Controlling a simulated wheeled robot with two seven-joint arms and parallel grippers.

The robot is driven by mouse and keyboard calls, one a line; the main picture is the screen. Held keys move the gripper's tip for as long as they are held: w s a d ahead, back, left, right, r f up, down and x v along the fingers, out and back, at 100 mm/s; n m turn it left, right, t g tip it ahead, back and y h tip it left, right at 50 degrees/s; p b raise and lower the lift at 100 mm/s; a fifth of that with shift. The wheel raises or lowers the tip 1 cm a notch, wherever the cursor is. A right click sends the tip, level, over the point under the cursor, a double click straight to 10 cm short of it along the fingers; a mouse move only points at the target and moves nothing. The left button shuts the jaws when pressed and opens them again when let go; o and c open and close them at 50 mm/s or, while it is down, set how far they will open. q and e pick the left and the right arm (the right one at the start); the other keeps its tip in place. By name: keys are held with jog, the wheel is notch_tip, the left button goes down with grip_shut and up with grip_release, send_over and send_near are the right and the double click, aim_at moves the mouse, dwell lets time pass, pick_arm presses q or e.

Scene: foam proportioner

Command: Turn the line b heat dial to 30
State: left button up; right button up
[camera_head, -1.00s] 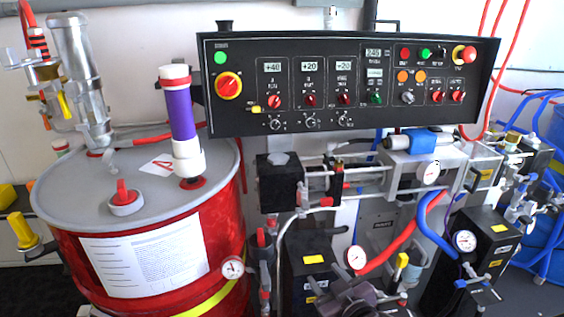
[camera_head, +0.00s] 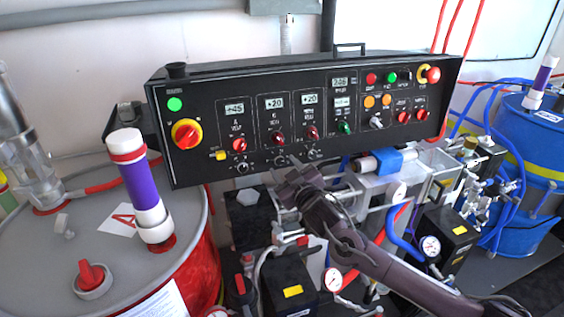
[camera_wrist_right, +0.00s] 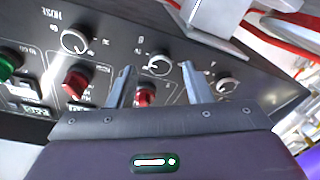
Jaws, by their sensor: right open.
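The black control panel (camera_head: 235,105) carries a row of small dials with pale scales along its lower edge. The middle one, the line B heat dial (camera_head: 279,161), sits below a red knob and a display that seems to read +20. In the right wrist view the B dial (camera_wrist_right: 159,65) lies between my two fingertips, slightly beyond them. Its exact setting is too small to read. My right gripper (camera_head: 288,178) is open just below and in front of the dial; it also shows in the wrist view (camera_wrist_right: 158,80). I cannot tell whether the fingers touch the panel. My left gripper is out of view.
The A dial (camera_head: 242,168) and hose dial (camera_head: 314,154) flank the middle dial closely. Red knobs, such as the B one (camera_wrist_right: 146,95), are near the fingers. A red drum (camera_head: 180,285) with a purple-and-white pump tube (camera_head: 140,185) stands left. Pipes and gauges crowd below the panel.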

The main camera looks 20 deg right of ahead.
jog(key=shift+w+a, duration=0.1)
jog(key=shift+w, duration=0.75)
jog(key=shift+c, duration=0.5)
jog(key=c, duration=0.9)
